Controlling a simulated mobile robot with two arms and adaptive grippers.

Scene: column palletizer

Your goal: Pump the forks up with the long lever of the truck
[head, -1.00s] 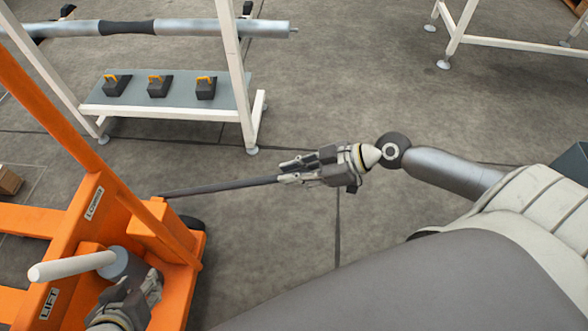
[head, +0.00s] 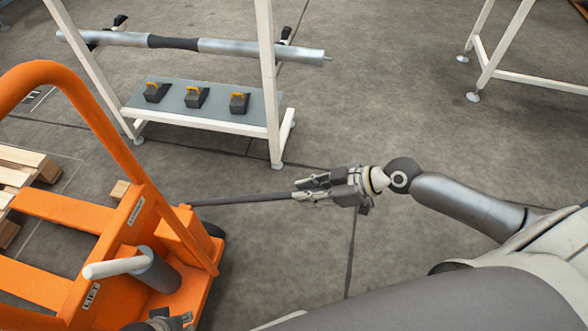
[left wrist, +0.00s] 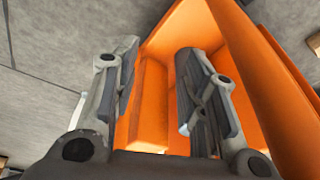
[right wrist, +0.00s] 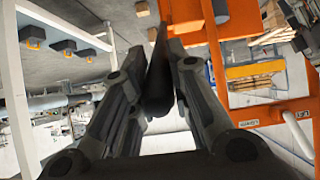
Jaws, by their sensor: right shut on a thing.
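The orange truck (head: 125,207) stands at the left of the head view, with a tall curved handle frame and a label reading LIFT. Its long dark lever (head: 245,199) sticks out to the right, nearly level in the picture. My right gripper (head: 300,190) is shut on the lever's outer end. The right wrist view shows the lever (right wrist: 158,75) between the fingers. My left gripper (left wrist: 158,58) is open and empty in the left wrist view, with orange truck body beyond its fingers. In the head view only a bit of it shows at the bottom edge.
A white short handle (head: 115,267) sits on a grey cylinder on the truck. A white-legged rack (head: 272,90) behind the lever holds a grey bar (head: 250,49) and several dark blocks. A wooden pallet (head: 22,170) lies at far left. Floor right of the rack is clear.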

